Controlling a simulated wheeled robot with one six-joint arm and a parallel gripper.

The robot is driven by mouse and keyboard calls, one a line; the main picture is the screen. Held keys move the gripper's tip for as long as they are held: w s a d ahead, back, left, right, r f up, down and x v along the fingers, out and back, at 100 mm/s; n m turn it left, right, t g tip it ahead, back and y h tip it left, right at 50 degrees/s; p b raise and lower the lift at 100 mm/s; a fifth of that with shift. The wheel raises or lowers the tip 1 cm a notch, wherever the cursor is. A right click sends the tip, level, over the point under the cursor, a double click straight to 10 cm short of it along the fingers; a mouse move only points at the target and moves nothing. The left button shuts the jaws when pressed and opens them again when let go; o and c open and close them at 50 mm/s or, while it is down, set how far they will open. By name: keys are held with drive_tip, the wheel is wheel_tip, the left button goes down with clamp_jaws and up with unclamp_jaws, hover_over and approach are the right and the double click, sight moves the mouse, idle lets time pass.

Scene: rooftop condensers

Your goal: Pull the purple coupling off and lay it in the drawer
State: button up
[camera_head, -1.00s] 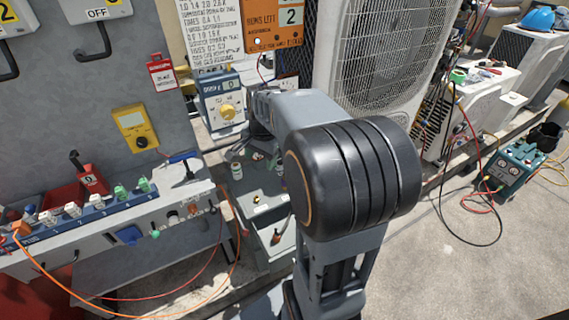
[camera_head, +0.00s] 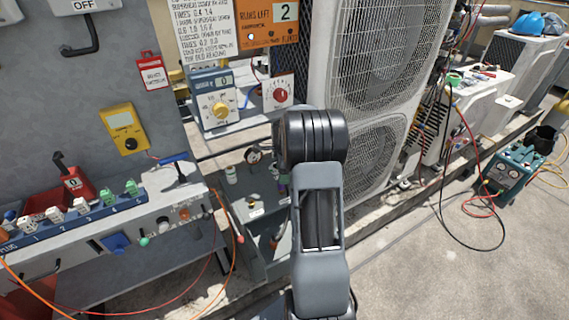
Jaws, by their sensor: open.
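My arm stands in the middle of the head view, and its black joint covers what lies behind it. My gripper does not show; it is hidden behind the arm. I cannot make out the purple coupling for certain. A small purplish and green bit shows at the left edge of my arm, too small to name. A grey tray-like unit (camera_head: 252,232) stands low, left of my arm, with small fittings and a round gauge (camera_head: 253,154) at it. I cannot tell whether it is the drawer.
A grey bench with a row of numbered plugs (camera_head: 75,218) is at the left. A blue meter box (camera_head: 214,98) with a yellow knob stands behind. Large white condensers (camera_head: 375,55) rise behind my arm. A teal unit (camera_head: 515,172) with hoses is at the right. The right floor is mostly clear.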

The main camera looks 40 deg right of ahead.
drive_tip(key=shift+w+a+f+b, duration=0.1)
drive_tip(key=shift+a+f, duration=0.05)
drive_tip(key=shift+f, duration=0.9)
drive_tip(key=shift+w+a+f+b, duration=0.1)
drive_tip(key=shift+a+f, duration=0.05)
drive_tip(key=shift+f, duration=0.9)
drive_tip(key=shift+a+f+b, duration=0.1)
drive_tip(key=shift+a+f, duration=0.05)
drive_tip(key=shift+f, duration=0.9)
clamp_jaws()
